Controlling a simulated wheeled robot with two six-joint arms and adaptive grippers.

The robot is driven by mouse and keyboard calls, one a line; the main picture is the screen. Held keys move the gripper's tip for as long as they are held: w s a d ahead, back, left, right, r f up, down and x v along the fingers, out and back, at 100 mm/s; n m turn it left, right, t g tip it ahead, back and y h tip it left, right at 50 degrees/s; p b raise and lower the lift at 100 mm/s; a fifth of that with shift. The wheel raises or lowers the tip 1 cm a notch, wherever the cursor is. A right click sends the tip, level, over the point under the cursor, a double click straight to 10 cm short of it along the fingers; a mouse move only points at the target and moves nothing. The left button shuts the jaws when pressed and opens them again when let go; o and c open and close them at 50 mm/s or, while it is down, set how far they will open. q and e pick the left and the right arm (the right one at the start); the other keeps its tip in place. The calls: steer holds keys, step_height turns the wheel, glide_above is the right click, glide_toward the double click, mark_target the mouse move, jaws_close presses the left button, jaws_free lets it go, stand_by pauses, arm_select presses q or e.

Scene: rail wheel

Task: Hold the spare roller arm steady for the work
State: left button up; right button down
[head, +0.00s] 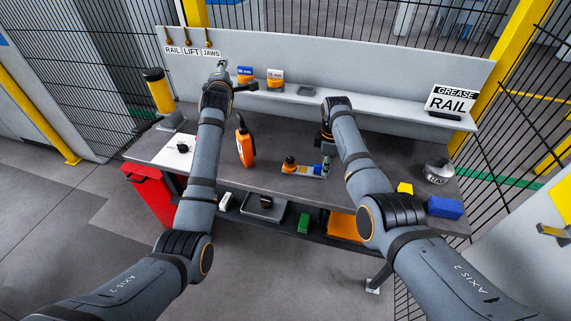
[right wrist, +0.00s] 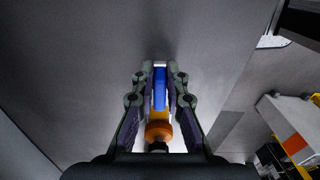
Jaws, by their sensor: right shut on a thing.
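The spare roller arm (head: 303,169) lies on the grey workbench, a short piece with an orange roller at its left end and yellow and blue parts. My right gripper (head: 326,172) comes down at its right end and is shut on it. In the right wrist view the fingers (right wrist: 160,72) stand on both sides of the blue bar (right wrist: 160,90), with the orange roller (right wrist: 159,131) nearer the palm. The exact finger contact is partly hidden. My left gripper (head: 222,66) is raised near the back panel, away from the roller arm; its jaws are too small to read.
The back shelf (head: 370,112) holds small boxes and a GREASE RAIL sign (head: 452,100).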

arm_select(q)
steer(key=s+d+f+m+t+h, duration=0.1)
steer(key=s+d+m+h, duration=0.1)
steer(key=s+m, duration=0.2)
steer(key=s+d+f+m+t+h, duration=0.2)
steer(key=s+m, duration=0.3)
steer(key=m, duration=0.4)
steer(key=s+d+f+m+t+h, duration=0.1)
steer(key=s+d+m+t+h, duration=0.1)
steer(key=m, duration=0.4)
steer(key=shift+s+f+h, duration=0.2)
steer(key=shift+s+h, duration=0.6)
steer(key=shift+s, duration=0.45)
steer(key=s+d+f+m+g+h, duration=0.2)
steer(key=s+d+f+m+h, duration=0.1)
steer(key=s+f+m, duration=0.15)
steer(key=m+g+h, duration=0.2)
steer(key=m+g, duration=0.2)
glide_toward(288, 164)
steer(key=x, duration=0.9)
steer(key=shift+a, duration=0.1)
